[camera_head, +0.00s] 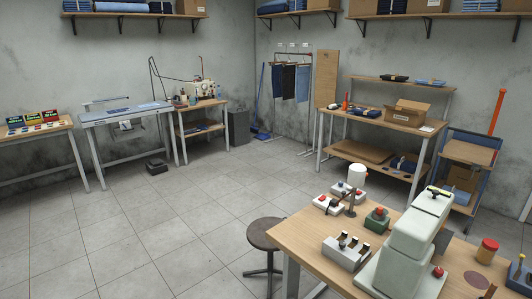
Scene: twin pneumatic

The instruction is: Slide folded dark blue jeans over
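My gripper is not in view. A small dark blue folded-looking item (368,112) lies on the wooden table (400,124) at the back right, left of an open cardboard box (408,113); it is too small to tell if it is jeans. Other dark blue folded cloth (404,163) lies on that table's lower shelf. Stacks of folded dark blue cloth (398,6) are on the right wall shelf. Dark and blue jeans (289,82) hang on a rack in the back corner.
A pale green press machine (412,240) stands on the near wooden table (325,262), with small fixtures around it. A round stool (268,234) stands beside this table. A small black pedal (157,166) is on the floor. The tiled floor in the middle is clear.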

